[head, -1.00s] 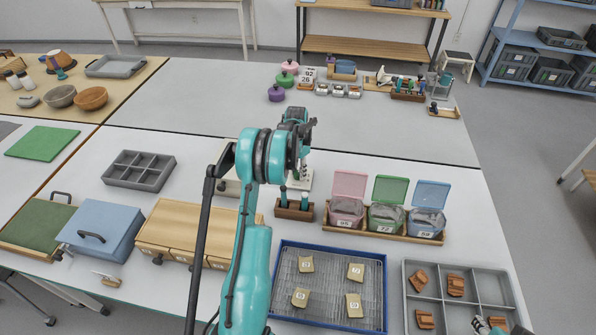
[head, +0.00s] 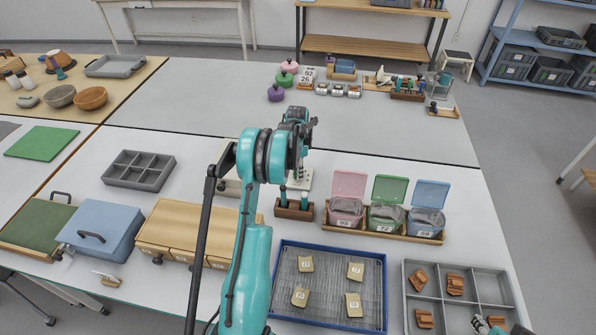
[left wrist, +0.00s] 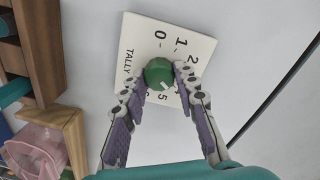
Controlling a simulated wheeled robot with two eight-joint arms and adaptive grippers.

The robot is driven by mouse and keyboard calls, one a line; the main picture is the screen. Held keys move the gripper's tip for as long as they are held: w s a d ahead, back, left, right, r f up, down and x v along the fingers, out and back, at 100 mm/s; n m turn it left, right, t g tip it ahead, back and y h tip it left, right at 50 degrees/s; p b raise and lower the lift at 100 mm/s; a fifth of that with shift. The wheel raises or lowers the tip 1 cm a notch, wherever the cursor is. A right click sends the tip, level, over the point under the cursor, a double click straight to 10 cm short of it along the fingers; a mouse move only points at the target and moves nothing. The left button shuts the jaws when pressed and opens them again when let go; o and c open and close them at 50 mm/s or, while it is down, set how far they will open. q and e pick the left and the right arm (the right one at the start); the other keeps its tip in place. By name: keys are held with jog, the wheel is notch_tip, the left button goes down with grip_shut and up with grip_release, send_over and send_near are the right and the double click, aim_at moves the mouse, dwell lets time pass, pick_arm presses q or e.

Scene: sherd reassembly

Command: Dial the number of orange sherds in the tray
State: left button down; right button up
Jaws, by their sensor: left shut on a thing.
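My left gripper (left wrist: 158,82) is shut on the green knob (left wrist: 158,72) of a white dial plate (left wrist: 137,40). The plate reads TALLY, with 0, 1, 2 and 5 visible; a finger hides other marks. A white mark on the knob's lower right faces the side near 5. In the head view my left wrist covers most of the plate. The grey divided tray (head: 408,298) at the lower right holds orange-brown sherds (head: 455,285), (head: 418,279), (head: 424,319), and another partly visible at the bottom edge. A small dark-and-teal part there may be my right gripper (head: 481,323); its jaws are unclear.
A blue-rimmed tray (head: 283,262) holds several numbered cream sherds. A wooden rack with pink (head: 346,207), green and blue lidded bins stands right of the dial. A small wooden holder (head: 294,212) is close to the gripper.

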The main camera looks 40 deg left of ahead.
pick_arm(q)
jog(key=c, duration=1.2)
grip_release()
jog(key=shift+o, duration=0.2)
jog(key=shift+r, duration=0.1)
notch_tip(320, 180, up, 12)
jog(key=shift+a, duration=0.15)
jog(key=shift+w, duration=0.1)
